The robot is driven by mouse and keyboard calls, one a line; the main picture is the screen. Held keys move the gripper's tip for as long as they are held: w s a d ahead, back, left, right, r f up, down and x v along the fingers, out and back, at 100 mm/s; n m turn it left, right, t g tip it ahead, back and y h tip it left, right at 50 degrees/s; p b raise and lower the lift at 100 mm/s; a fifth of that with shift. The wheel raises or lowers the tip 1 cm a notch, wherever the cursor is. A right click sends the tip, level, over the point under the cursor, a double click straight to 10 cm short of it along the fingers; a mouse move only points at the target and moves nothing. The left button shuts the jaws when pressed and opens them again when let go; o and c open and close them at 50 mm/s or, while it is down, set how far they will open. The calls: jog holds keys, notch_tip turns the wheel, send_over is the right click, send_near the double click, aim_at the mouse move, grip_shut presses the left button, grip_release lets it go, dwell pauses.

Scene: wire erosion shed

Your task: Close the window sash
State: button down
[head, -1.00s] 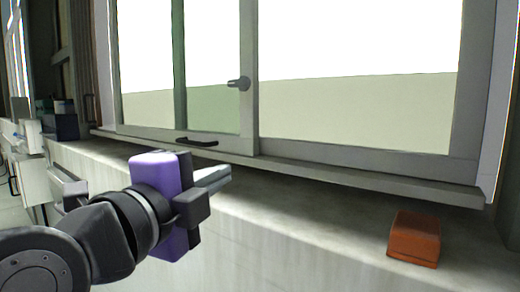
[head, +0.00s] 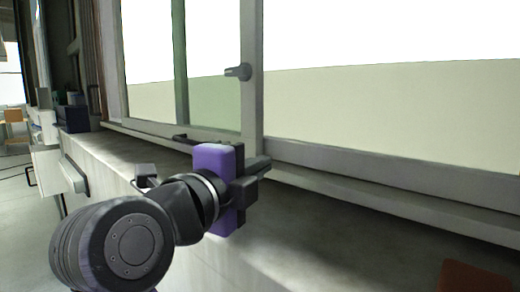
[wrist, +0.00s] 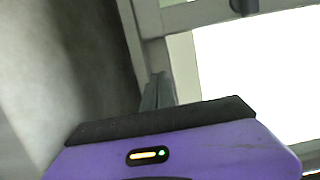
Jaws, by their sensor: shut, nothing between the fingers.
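The window sash (head: 250,100) is a grey sliding frame with a dark lever handle (head: 238,71) on its upright stile. A dark pull handle (head: 192,141) sits low on its bottom rail, partly hidden behind my gripper. A green-tinted strip of glass (head: 212,100) lies left of the stile. My purple gripper (head: 262,166) is shut and empty, just in front of the bottom of the stile. I cannot tell whether it touches the frame. In the wrist view the shut fingers (wrist: 157,92) point towards the grey frame (wrist: 185,18), and a dark handle (wrist: 243,6) shows at the top.
A concrete ledge (head: 330,235) runs below the window. A red-brown block (head: 475,278) lies on it at the lower right, cut by the picture edge. Dark boxes (head: 72,117) stand at the far left end. The ledge between gripper and block is clear.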

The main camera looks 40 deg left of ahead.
jog(key=w, duration=0.1)
jog(key=w+p, duration=0.1)
jog(key=w, duration=0.1)
jog(key=w+a, duration=0.1)
jog(key=w, duration=0.1)
jog(key=shift+w+r, duration=0.2)
jog(key=a+p, duration=0.1)
jog(key=a, duration=0.2)
jog(key=shift+w+p, duration=0.35)
jog(key=shift+w+a+f, duration=0.1)
jog(key=shift+a+f, duration=0.05)
jog(key=shift+a, duration=0.35)
jog(key=shift+a, duration=0.1)
